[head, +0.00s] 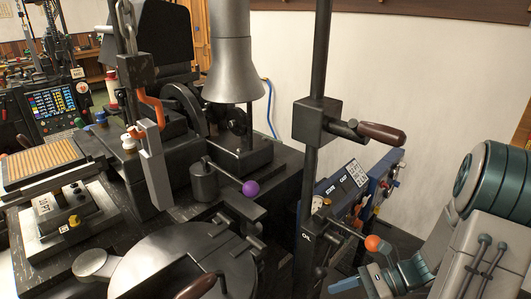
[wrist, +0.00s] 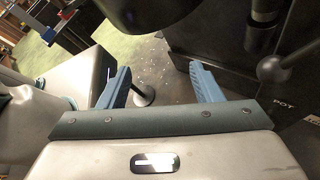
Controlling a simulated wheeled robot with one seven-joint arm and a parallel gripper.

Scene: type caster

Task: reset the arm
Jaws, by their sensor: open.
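My gripper (wrist: 162,84) shows in the wrist view with its two blue fingers spread wide apart. Nothing is held between them; a dark round-footed post stands on the speckled floor beyond the gap. In the head view my teal and pale grey arm (head: 487,215) is at the lower right, beside the type caster (head: 290,190). The arm's lower end is near an orange ball knob (head: 373,243); I cannot tell whether they touch.
The caster's dark post carries a brown-handled lever (head: 380,132). A purple ball knob (head: 251,188) and a round metal lid (head: 185,262) are further left. A blue-edged control panel (head: 345,190) stands behind the post. In the wrist view, dark machine parts (wrist: 230,45) are close beyond the right finger.

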